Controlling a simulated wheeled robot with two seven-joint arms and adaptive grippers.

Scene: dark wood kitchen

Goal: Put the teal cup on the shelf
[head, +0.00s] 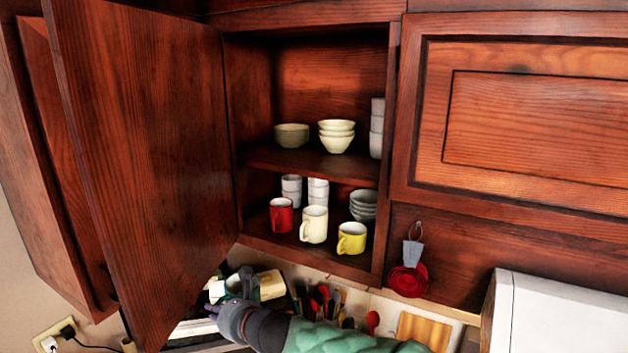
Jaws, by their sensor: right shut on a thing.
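My right gripper (240,293) is at the bottom, below the open cupboard, with its arm coming in from the lower right. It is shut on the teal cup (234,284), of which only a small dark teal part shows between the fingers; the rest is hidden. The cupboard's lower shelf (268,243) holds a red mug (281,215), a cream mug (314,224) and a yellow mug (352,238) along its front. The gripper is below and to the left of this shelf. My left gripper is not in view.
The open cupboard door (150,150) stands on the left. Stacked white cups (318,191) and bowls (363,204) fill the lower shelf's back. The upper shelf (300,160) holds bowls. Red measuring cups (408,281) hang at right. Utensils and a wooden board (424,330) are below.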

